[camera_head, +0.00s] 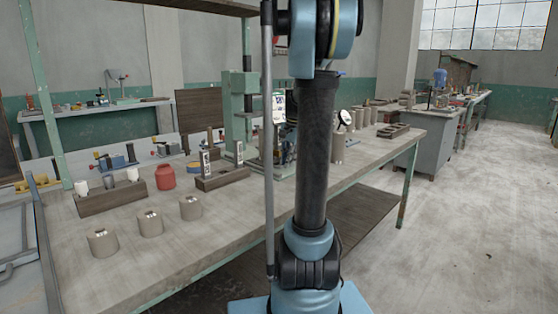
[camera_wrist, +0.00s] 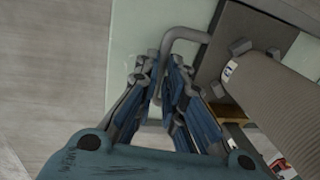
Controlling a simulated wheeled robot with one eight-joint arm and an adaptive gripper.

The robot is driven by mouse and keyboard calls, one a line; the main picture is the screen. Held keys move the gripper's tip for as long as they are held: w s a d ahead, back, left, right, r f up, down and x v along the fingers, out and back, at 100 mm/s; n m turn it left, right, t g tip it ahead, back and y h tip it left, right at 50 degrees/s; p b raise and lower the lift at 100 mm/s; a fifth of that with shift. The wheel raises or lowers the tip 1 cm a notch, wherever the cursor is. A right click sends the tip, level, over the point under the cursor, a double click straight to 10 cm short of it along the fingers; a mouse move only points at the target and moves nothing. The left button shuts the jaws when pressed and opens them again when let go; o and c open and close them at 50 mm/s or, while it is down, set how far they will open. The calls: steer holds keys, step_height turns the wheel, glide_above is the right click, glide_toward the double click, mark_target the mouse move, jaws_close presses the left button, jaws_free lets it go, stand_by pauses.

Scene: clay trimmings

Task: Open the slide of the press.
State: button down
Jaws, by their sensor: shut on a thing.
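The green press (camera_head: 238,112) stands on the long workbench, left of my arm in the head view. In the wrist view, a grey bent handle (camera_wrist: 186,35) joins a dark plate (camera_wrist: 232,28), which may be the slide. My gripper (camera_wrist: 167,72) is shut on the handle, with the bar between its blue-padded fingers. How far the slide is open cannot be told. In the head view, my arm hides the gripper and part of the press.
A ribbed beige cylinder (camera_wrist: 285,95) is close to the right of my gripper. On the workbench (camera_head: 190,242) stand several clay cylinders (camera_head: 150,223), a red jar (camera_head: 165,177) and wooden racks (camera_head: 110,197). The floor (camera_head: 460,230) on the right is clear.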

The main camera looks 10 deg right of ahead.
steer(key=shift+s+d, duration=0.8)
steer(key=shift+s, duration=0.3)
steer(key=c, duration=1.7)
jaws_free()
steer(key=shift+r, duration=0.1)
steer(key=r, duration=0.4)
steer(key=s+r, duration=0.1)
steer(key=r, duration=0.2)
steer(key=d+r, duration=0.1)
steer(key=r, duration=0.3)
steer(key=shift+s+d+r, duration=0.1)
steer(key=shift+s+r, duration=0.2)
steer(key=shift+s, duration=0.1)
